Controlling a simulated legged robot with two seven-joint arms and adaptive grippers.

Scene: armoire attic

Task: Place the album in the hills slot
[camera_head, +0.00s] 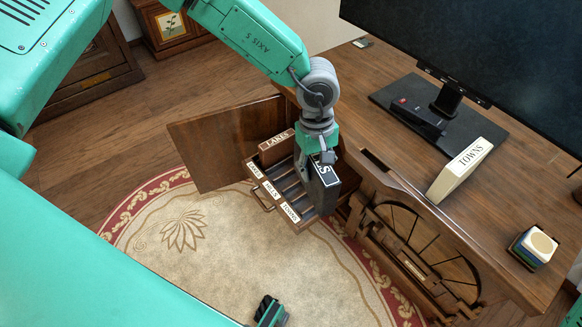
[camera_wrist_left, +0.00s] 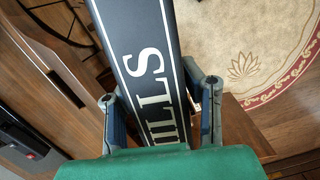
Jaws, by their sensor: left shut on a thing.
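The album is black with a white-lettered HILLS label, partly covered; it shows in the head view (camera_head: 325,190) and in the left wrist view (camera_wrist_left: 148,60). My left gripper (camera_head: 314,160) is shut on it, one finger on each side in the wrist view (camera_wrist_left: 160,92). It holds the album upright over the right side of a wooden drawer (camera_head: 301,225) with slots. The drawer's front carries small labels; the middle one, the hills label (camera_head: 271,190), marks the hills slot. Whether the album's lower end is inside the drawer I cannot tell.
A brown LAKES album (camera_head: 275,146) stands in the drawer's back left. A cream TOWNS album (camera_head: 460,170) stands on the desk (camera_head: 390,150), near a monitor (camera_head: 480,50) and a coaster stack (camera_head: 534,247). An open wooden door (camera_head: 215,145) flanks the drawer's left.

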